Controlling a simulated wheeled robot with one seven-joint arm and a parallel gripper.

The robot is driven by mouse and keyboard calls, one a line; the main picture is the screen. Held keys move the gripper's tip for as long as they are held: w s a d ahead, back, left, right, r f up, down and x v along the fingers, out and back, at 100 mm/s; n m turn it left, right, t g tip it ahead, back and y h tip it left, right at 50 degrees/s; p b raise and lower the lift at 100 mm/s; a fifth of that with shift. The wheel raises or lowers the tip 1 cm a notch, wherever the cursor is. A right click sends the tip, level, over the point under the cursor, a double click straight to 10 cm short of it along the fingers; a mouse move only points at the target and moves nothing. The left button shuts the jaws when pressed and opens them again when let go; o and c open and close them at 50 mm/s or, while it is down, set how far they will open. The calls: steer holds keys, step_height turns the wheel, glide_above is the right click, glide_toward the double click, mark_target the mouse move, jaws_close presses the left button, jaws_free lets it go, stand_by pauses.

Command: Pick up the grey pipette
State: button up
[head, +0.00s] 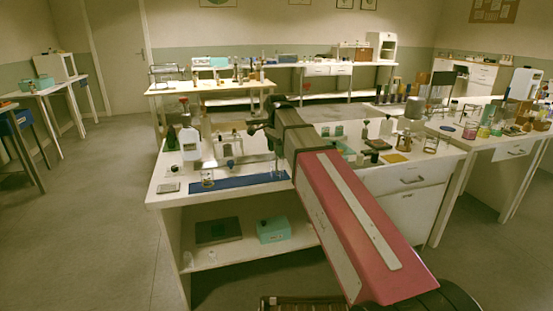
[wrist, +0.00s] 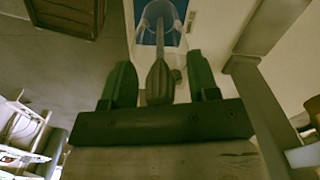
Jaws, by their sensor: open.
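The grey pipette (wrist: 160,82) shows in the wrist view with its bulb toward me and its thin stem running away into a clear glass vessel (wrist: 176,14). My gripper (wrist: 160,72) is open, with one green finger on each side of the bulb. In the head view my gripper (head: 276,146) is over the right end of a blue mat (head: 240,182) on the white bench. The pipette is too small to make out there.
A small glass beaker (head: 208,178) stands on the mat's left part. A white bottle (head: 190,143) stands at the bench's left. A teal box (head: 273,230) sits on the shelf below.

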steer(key=c, duration=0.7)
steer(key=shift+o, duration=0.2)
steer(key=shift+r, duration=0.15)
step_height(320, 180, up, 10)
steer(key=shift+f, duration=0.1)
steer(key=shift+a, duration=0.1)
